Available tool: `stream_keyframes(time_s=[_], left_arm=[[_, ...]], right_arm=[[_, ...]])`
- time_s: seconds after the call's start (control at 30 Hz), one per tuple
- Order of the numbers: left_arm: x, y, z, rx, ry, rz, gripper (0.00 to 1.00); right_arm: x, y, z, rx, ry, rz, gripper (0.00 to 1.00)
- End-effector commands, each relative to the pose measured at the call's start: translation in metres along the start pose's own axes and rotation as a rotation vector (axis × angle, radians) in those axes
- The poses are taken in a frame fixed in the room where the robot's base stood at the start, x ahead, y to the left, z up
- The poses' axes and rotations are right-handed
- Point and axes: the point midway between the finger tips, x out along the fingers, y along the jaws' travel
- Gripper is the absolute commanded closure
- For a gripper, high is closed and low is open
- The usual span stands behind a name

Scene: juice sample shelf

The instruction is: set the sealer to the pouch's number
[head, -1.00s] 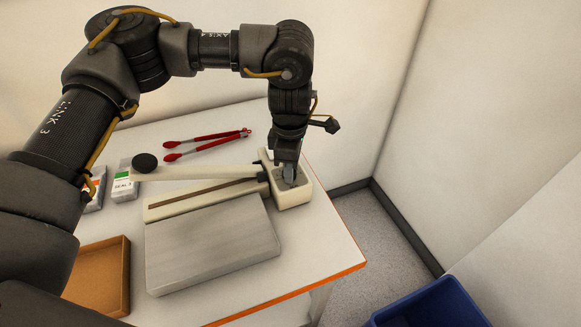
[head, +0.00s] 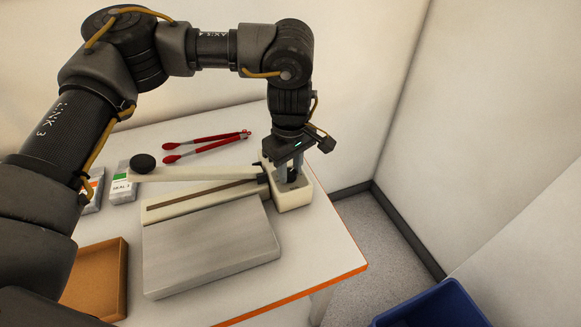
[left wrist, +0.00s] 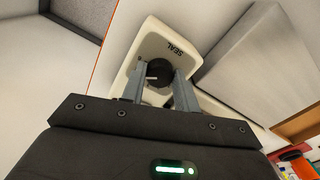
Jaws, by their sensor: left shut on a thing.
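The cream sealer (head: 304,195) stands at the table's right side, with its long lever (head: 200,174) ending in a black knob. My left gripper (head: 290,175) points down at the sealer's end box and is shut on its dial. In the left wrist view the black dial (left wrist: 160,72) sits between the two fingers, with a short white mark on it and the word SEAL beside it. Any numbers around the dial are hidden or too small to read. A pouch with a green band (head: 122,184) lies at the left; its print is too small to read surely. My right gripper is out of view.
Another pouch with an orange mark (head: 93,188) lies beside the green one. Red tongs (head: 205,146) lie behind the lever. A grey plate (head: 210,248) and a brown tray (head: 96,282) are in front. A blue bin (head: 435,308) is at lower right.

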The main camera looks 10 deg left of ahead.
Motion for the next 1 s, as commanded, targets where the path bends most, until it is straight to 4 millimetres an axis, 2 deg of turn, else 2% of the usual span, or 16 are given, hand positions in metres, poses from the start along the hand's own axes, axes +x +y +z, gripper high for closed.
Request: stream_keyframes(time_s=[0.5,0.53,0.7,1.0], left_arm=[[0.0001,0.0003,0.0008,0.021,-0.002,0.001,0.93],[0.0001,0.0003,0.0008,0.021,-0.002,0.001,0.68],[0.0001,0.0001,0.0006,0.020,-0.001,0.000,0.48],[-0.0019,-0.0001,0.0000,0.020,0.000,0.000,0.48]], right_arm=[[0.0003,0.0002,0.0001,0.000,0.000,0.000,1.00],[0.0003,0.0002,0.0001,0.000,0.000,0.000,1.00],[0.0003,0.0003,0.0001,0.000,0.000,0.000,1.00],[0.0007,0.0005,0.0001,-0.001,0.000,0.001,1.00]])
